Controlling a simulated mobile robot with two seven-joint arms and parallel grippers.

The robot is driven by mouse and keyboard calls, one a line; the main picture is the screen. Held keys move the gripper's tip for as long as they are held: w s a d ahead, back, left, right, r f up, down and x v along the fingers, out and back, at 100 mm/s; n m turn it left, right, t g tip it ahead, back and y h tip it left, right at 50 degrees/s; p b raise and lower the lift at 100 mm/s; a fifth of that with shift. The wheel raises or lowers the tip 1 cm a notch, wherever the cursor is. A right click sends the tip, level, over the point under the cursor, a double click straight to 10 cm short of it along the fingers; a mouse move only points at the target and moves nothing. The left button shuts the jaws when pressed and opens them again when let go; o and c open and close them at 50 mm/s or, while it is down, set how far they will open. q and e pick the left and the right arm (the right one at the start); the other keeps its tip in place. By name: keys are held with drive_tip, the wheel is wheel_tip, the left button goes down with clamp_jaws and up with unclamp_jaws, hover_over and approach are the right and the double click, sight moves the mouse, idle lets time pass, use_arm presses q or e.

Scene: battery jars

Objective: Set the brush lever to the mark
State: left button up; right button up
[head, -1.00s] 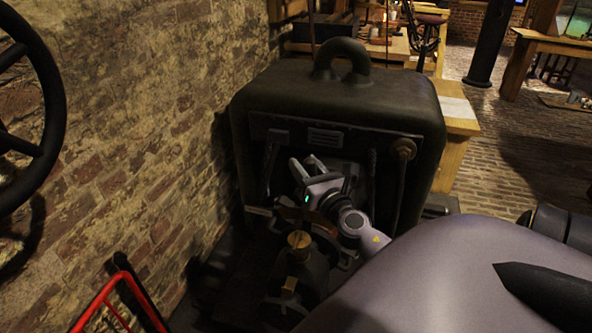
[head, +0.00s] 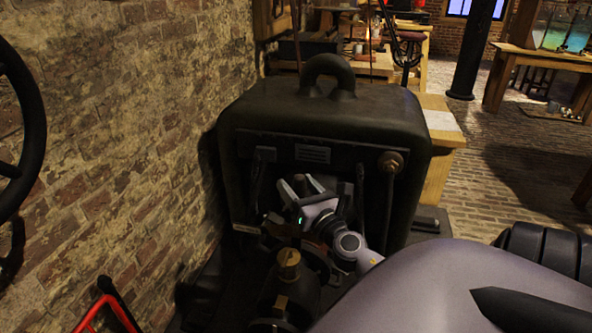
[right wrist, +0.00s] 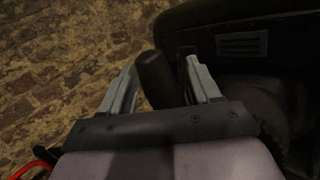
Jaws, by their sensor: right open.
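The dark machine (head: 330,108) with a handle on top stands against the brick wall in the head view. My right gripper (head: 301,184) is at its front, open, with its fingers pointing up and away. A dark rounded handle, seemingly the brush lever (right wrist: 155,77), stands between the two open fingers in the right wrist view. It looks close to the left finger; I cannot tell whether they touch. The lever's lower part is hidden behind the gripper's body. I cannot make out the mark. My left gripper is not in view.
A brass-capped dark cylinder (head: 289,265) stands in front of the machine, near my right wrist. A black wheel (head: 22,140) is at the left edge and a red frame (head: 105,308) at lower left. Open brick floor lies to the right.

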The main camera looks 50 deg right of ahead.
drive_tip(key=b+v, duration=0.1)
drive_tip(key=v, duration=0.4)
drive_tip(key=shift+s+f, duration=0.15)
drive_tip(key=shift+s+a, duration=0.1)
drive_tip(key=shift+s, duration=0.2)
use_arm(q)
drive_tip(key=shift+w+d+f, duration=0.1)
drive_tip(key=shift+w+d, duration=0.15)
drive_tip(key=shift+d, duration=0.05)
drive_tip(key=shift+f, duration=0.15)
